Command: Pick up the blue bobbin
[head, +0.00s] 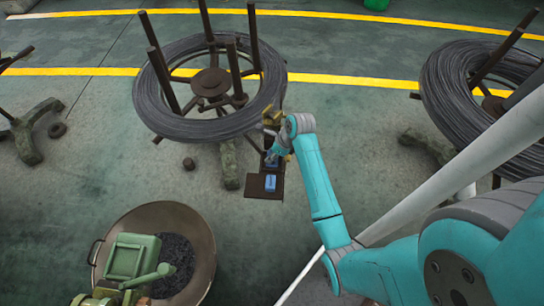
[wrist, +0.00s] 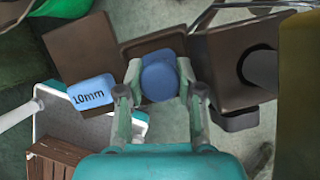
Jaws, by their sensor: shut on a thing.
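The blue bobbin (wrist: 159,80) shows in the wrist view as a round blue top between the two fingers of my gripper (wrist: 160,92). The fingers are shut on its sides. A dark brown square piece lies just beyond it, and I cannot tell whether the bobbin touches it. In the head view my gripper (head: 275,157) is at the end of the teal arm, above a dark brown stand beside the large wire coil. The bobbin cannot be made out clearly there.
A wire coil (head: 180,120) on a spiked stand is close left. A round pan (head: 200,225) stands nearer. Open floor lies between.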

